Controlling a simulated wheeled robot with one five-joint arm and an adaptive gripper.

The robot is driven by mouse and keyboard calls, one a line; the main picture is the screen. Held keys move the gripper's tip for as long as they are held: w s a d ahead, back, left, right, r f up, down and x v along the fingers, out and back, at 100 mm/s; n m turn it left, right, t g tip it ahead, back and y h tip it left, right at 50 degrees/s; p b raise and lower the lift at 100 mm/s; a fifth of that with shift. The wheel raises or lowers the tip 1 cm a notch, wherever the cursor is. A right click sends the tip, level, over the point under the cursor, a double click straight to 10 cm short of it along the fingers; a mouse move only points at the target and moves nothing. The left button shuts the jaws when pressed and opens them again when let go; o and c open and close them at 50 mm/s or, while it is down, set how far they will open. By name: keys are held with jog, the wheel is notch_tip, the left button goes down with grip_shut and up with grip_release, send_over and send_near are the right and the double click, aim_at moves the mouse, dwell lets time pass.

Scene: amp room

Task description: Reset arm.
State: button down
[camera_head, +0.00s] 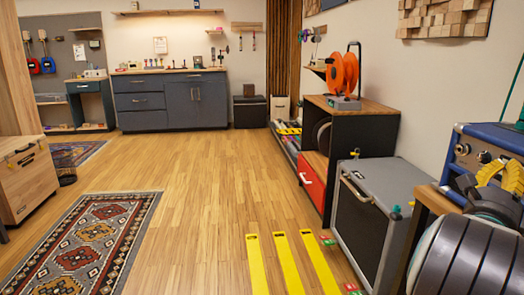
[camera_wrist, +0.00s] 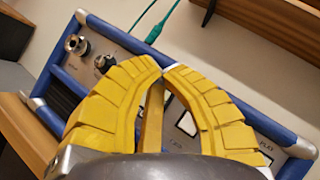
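My gripper (camera_head: 501,169) is at the right edge of the head view, in front of a blue-framed device with a grey panel (camera_head: 463,150). In the wrist view its two ribbed yellow fingers (camera_wrist: 163,71) curve inward and their tips meet or nearly meet. No held object shows between the tips. Behind the fingers, the device's blue frame (camera_wrist: 115,33) and its knobs show, partly hidden by the fingers. I cannot tell whether the fingers touch the device. My dark grey arm fills the lower right corner of the head view.
A grey cabinet (camera_head: 360,238) and a black-and-wood cabinet with an orange cable reel (camera_head: 343,73) line the right wall. Yellow strips (camera_head: 290,265) lie on the floor ahead. A patterned rug (camera_head: 85,245) and wooden chest (camera_head: 25,178) are at left. The middle floor is clear.

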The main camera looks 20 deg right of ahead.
jog(key=w+a+r+n+t+y+p, duration=0.45)
jog(key=w+a+n+y+p, duration=0.4)
jog(key=w, duration=0.45)
jog(key=w+a+r+n+y+p, duration=0.1)
jog(key=w+a+n+y+p, duration=0.2)
jog(key=a+n+p, duration=0.3)
jog(key=w+a+r+n+y+p, duration=0.1)
jog(key=w+a+n+y+p, duration=0.3)
jog(key=a, duration=0.4)
jog(key=s+a+r+n+g+y+p, duration=0.2)
jog(key=s+a+n+g+y+p, duration=0.15)
jog(key=a+n+p, duration=0.9)
jog(key=s+a+r+n+g+y+p, duration=0.3)
jog(key=s+a+n+p, duration=0.3)
jog(key=s+a, duration=0.7)
jog(key=s+n+g, duration=0.1)
jog(key=n, duration=0.1)
jog(key=shift+a+r+n+g+y, duration=0.2)
jog(key=shift+a+n+g+y, duration=0.1)
jog(key=shift+g, duration=0.1)
